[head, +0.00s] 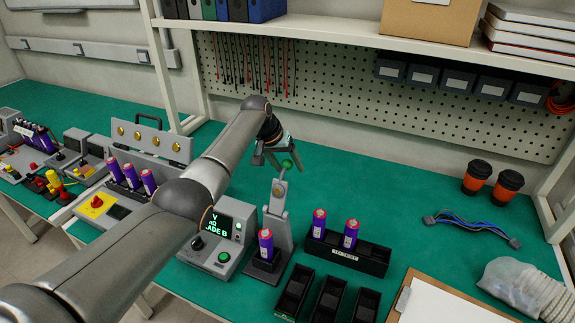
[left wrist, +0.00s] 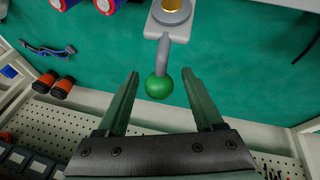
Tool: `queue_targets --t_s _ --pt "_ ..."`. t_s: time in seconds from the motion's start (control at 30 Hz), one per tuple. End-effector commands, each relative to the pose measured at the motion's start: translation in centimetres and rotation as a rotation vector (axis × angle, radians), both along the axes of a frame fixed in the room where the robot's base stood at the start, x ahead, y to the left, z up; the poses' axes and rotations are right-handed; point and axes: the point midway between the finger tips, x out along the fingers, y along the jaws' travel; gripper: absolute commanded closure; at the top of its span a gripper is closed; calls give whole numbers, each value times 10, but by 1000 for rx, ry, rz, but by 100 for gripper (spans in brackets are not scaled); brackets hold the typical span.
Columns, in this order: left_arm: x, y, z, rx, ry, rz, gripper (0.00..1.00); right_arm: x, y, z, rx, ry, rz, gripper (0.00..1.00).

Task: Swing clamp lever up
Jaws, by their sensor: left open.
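The clamp (head: 276,222) is a grey upright stand with a purple cell (head: 265,243) standing in its base. Its lever (left wrist: 164,52) ends in a green ball knob (head: 287,164) at the top of the stand. The knob also shows in the left wrist view (left wrist: 159,87). My left gripper (head: 278,160) is at the knob, its arm reaching in from the left. In the left wrist view its open fingers (left wrist: 160,75) stand on either side of the knob, with gaps on both sides. My right gripper is not in view.
A tester box (head: 222,238) with a lit screen stands left of the clamp. A black tray (head: 345,255) with two purple cells is to the right, with empty black bins (head: 328,300) in front. Two cups (head: 477,177) and a cable (head: 470,225) lie farther right. A shelf (head: 340,37) overhangs the back.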

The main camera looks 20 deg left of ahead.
Motion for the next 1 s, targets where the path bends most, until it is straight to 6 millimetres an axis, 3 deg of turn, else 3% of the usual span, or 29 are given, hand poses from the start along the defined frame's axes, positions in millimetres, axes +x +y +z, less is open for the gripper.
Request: queue_targets --t_s 0.27,0.47,0.8,1.0 --pt "0 2 6 -1 -5 1 31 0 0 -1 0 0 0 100" --pt "-7 6 23 1 -7 1 31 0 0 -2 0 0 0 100" --pt "-32 19 83 0 -7 1 31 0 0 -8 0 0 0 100" --pt "-42 25 107 -1 -3 0 31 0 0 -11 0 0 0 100"
